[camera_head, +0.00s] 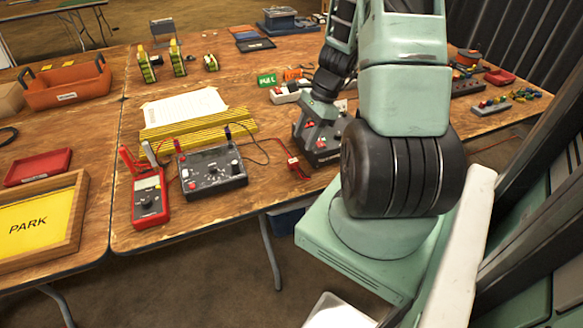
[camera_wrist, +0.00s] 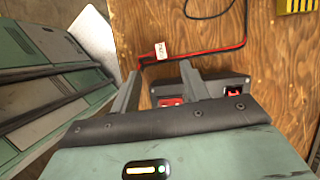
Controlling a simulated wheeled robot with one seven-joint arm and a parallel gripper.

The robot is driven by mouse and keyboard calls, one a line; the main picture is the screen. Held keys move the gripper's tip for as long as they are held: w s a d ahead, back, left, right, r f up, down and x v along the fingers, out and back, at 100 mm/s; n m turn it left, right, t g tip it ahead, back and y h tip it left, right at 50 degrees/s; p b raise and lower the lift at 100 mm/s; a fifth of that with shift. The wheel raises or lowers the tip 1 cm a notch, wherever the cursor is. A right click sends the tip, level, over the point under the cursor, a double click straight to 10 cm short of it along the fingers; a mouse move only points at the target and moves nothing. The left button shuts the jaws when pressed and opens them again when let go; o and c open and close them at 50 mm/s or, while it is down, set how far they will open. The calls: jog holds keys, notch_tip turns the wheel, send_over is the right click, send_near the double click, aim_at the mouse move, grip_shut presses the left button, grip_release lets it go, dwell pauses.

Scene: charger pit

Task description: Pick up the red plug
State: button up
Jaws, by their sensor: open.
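A small red plug (camera_head: 293,164) with a pale label lies on the wooden table (camera_head: 262,188) near its front edge, on a red cable. In the wrist view the red plug (camera_wrist: 160,50) lies beyond my fingertips, with its label towards the top. My gripper (camera_wrist: 158,80) is open, and nothing is held between its two grey fingers. The dark box (camera_wrist: 215,87) has red parts, one showing between the fingers. My arm hides part of the box.
A grey meter box (camera_head: 212,172) with knobs and a red handheld meter (camera_head: 149,198) stand left of the plug. A black cable (camera_head: 252,158) curves beside it. Yellow ribbed strips (camera_head: 200,128) and a paper sheet (camera_head: 185,107) lie behind. Bare wood surrounds the plug's near side.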

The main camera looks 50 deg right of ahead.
aim_at(293, 160)
jog(key=x, duration=0.9)
jog(key=shift+w+b, duration=0.2)
jog(key=shift+b, duration=0.1)
grip_shut()
